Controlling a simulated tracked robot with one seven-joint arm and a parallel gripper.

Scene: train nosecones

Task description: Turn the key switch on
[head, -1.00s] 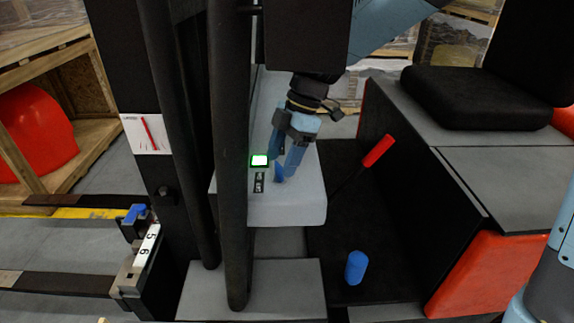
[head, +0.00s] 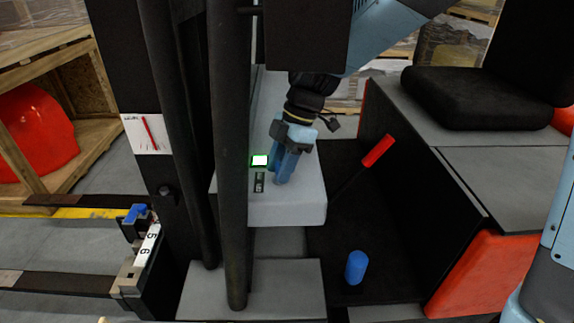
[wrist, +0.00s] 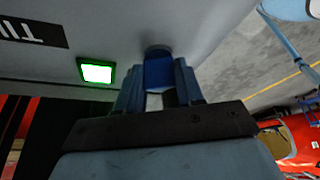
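The key switch (wrist: 158,72) has a blue key on a round dark base on the grey console. In the wrist view it sits between the two fingers of my gripper (wrist: 159,85), which press against its left and right sides. In the head view my gripper (head: 280,166) points down at the console top (head: 290,210), its fingers close together, and hides the key. A lit indicator with a green frame (head: 260,160) is left of the fingers; it also shows in the wrist view (wrist: 96,72).
A dark upright post (head: 233,200) stands close left of the gripper. A red-handled lever (head: 378,150) and a blue cylinder knob (head: 356,267) are to the right. A black seat (head: 470,98) is at the back right. A small dark label (head: 259,182) lies below the indicator.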

